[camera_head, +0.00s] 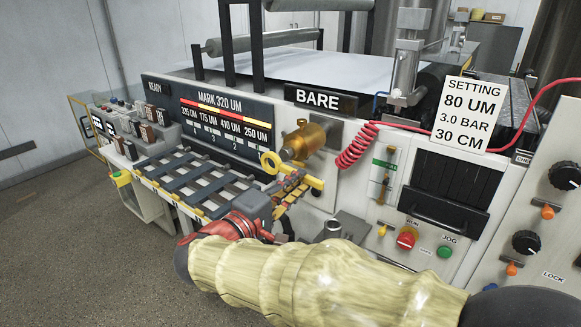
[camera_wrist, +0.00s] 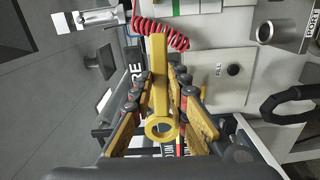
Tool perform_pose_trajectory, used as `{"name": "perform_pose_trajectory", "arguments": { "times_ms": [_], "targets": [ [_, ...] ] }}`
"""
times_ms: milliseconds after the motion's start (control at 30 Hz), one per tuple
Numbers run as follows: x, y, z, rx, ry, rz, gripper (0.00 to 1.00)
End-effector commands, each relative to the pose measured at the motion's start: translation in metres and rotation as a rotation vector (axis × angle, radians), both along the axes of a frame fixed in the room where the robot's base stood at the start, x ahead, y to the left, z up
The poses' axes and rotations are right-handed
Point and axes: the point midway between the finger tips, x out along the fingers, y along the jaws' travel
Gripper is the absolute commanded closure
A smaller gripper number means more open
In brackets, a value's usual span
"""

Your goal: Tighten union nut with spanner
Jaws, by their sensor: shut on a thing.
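My gripper (camera_head: 290,190) is shut on a yellow spanner (camera_head: 302,177), with a finger on each side of its shank. In the head view the spanner's ring end points left and its other end points right. In the wrist view the spanner (camera_wrist: 158,62) runs upright between my fingers (camera_wrist: 160,95), with its open ring at the lower end. A brass fitting (camera_head: 309,139) on the machine front is just above the spanner in the head view. I cannot pick out the union nut itself for sure. The ring shows empty, with no nut in it.
A red coiled hose (camera_head: 357,146) hangs right of the fitting. A slotted rack (camera_head: 197,180) is left of my gripper. A red button (camera_head: 406,239) and green button (camera_head: 444,251) are on the lower panel. A setting sign (camera_head: 467,115) is at right.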

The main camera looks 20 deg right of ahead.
Motion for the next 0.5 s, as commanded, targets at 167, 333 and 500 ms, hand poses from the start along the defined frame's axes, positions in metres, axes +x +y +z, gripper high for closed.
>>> {"name": "perform_pose_trajectory", "arguments": {
  "times_ms": [167, 333, 500],
  "targets": [
    [0.001, -0.002, 0.001, -0.001, 0.000, -0.001, 1.00],
    [0.005, -0.008, 0.001, -0.004, 0.004, -0.001, 1.00],
    [0.011, -0.016, 0.002, -0.008, 0.011, -0.002, 1.00]
  ]
}}
